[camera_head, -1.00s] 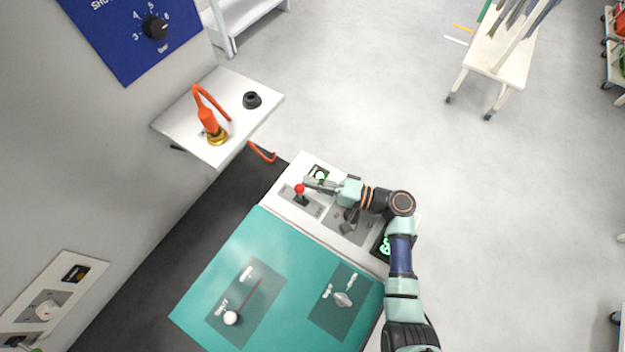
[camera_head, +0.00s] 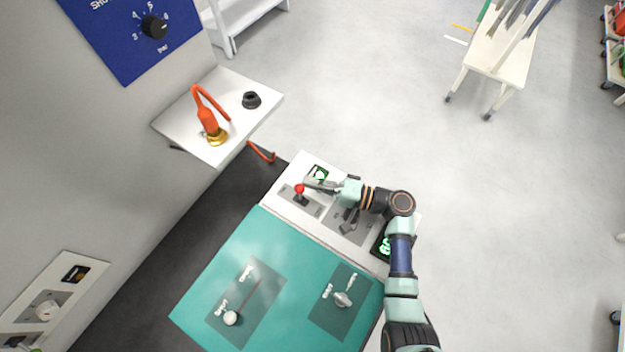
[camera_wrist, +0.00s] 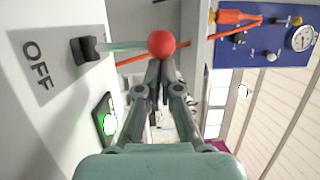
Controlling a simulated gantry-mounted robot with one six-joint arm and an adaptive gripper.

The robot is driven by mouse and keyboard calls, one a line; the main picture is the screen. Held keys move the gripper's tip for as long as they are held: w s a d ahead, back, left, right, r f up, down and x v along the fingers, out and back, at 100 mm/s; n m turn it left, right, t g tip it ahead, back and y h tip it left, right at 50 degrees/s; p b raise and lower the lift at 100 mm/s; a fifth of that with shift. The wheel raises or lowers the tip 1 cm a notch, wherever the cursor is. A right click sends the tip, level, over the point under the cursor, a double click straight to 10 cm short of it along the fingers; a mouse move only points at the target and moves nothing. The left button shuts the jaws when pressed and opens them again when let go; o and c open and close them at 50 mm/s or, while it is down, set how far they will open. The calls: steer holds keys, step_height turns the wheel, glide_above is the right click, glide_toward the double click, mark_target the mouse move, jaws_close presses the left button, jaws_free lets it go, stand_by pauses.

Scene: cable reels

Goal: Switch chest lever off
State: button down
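The chest lever has a red ball knob (camera_head: 299,188) on a thin stem, rising from a grey plate on the white console. In the wrist view, the red ball (camera_wrist: 162,43) sits right at my fingertips, with its pale stem running left to a dark base (camera_wrist: 88,50). The word OFF (camera_wrist: 37,65) is printed beside that base. My gripper (camera_wrist: 160,68) has its fingers close together, and it looks shut at the ball's edge. In the head view, my gripper (camera_head: 309,184) is just right of the ball. I cannot tell whether it touches the ball.
A teal panel (camera_head: 215,275) with a white-knobbed lever (camera_head: 231,318) and a grey handle (camera_head: 343,299) is in front. A shelf (camera_head: 235,85) holds an orange tool (camera_head: 208,120). Open floor lies to the right.

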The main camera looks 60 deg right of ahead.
steer(key=shift+a+f, duration=0.1)
steer(key=s, duration=0.4)
steer(key=s+d, duration=0.1)
steer(key=s, duration=0.3)
steer(key=s+d, duration=0.1)
steer(key=s, duration=0.3)
steer(key=shift+d+f, duration=0.1)
steer(key=shift+d, duration=0.1)
steer(key=shift+w, duration=0.1)
